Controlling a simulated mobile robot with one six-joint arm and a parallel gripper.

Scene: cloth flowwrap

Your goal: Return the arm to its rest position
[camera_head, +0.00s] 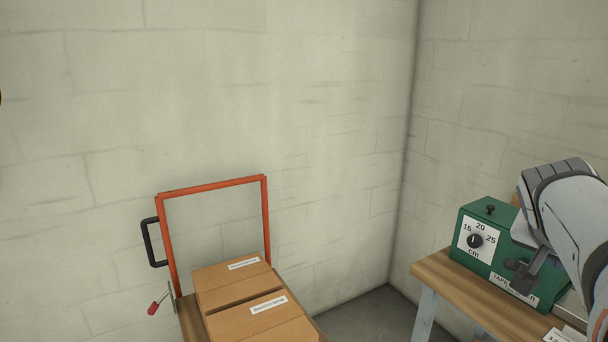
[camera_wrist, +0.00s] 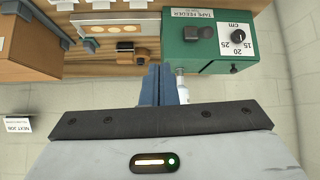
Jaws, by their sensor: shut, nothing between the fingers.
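My arm (camera_head: 575,215) reaches in from the right edge in the head view, over the green tape feeder. My gripper (camera_wrist: 160,72) shows in the wrist view with its blue-grey fingers together and nothing between them. The tape feeder (camera_wrist: 235,60), upside down in this view, is just beyond and right of the fingers. In the head view the feeder (camera_head: 469,222) shows a dial marked 15, 20 and 25 cm. Part of it is hidden behind my arm, and the fingertips are hard to make out there.
The feeder stands on a wooden bench (camera_head: 440,278) at the right. A red-framed cart (camera_head: 169,245) with cardboard boxes (camera_head: 235,283) stands at the lower left. Block walls (camera_head: 300,110) close the back. A NEXT JOB sign (camera_wrist: 18,128) shows in the wrist view.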

